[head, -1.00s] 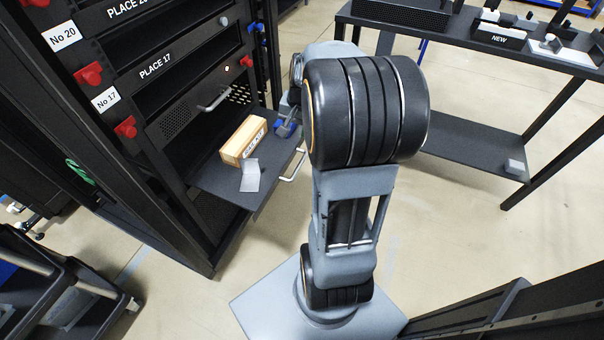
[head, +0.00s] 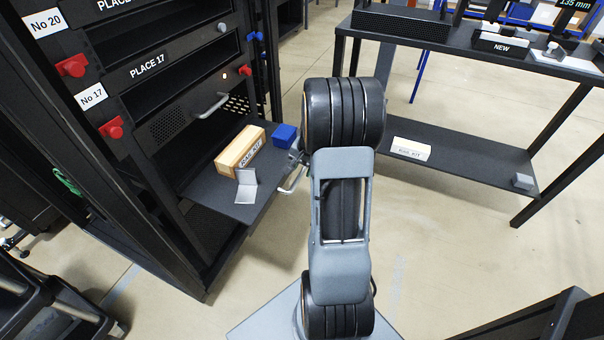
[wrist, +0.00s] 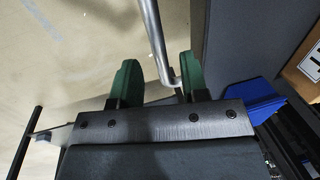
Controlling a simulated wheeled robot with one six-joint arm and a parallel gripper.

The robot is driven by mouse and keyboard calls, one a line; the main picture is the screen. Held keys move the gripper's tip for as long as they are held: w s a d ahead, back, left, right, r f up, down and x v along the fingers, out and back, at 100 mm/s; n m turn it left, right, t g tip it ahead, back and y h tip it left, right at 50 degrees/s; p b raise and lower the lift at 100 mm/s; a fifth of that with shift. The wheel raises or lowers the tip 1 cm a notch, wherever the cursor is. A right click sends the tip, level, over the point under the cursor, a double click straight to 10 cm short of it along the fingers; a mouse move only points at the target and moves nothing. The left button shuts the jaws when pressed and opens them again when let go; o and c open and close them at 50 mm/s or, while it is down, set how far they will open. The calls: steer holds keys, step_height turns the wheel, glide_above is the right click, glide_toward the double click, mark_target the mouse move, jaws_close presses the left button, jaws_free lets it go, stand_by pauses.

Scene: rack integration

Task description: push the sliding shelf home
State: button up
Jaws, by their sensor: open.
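The sliding shelf (head: 212,194) is pulled out of the rack and carries a wooden box labelled RAIL KIT (head: 240,148), a grey angle bracket (head: 246,186) and a blue block (head: 285,136). Its bar handle (head: 291,181) is on the front edge. My gripper (wrist: 160,78) is open; in the wrist view the handle bar (wrist: 153,35) runs between its two green fingertips, closer to the right one. Whether they touch it I cannot tell. In the head view the gripper is mostly hidden by my arm, close to the handle. The blue block also shows in the wrist view (wrist: 250,100).
The black rack (head: 150,215) stands at left, with red knobs and a PLACE 17 slot (head: 170,78) above the shelf. A black table (head: 460,160) stands at right with a labelled white box (head: 411,148) on its lower level.

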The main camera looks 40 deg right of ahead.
steer(key=shift+w+f, duration=0.15)
steer(key=shift+f, duration=0.75)
steer(key=shift+c, duration=0.2)
jaws_close()
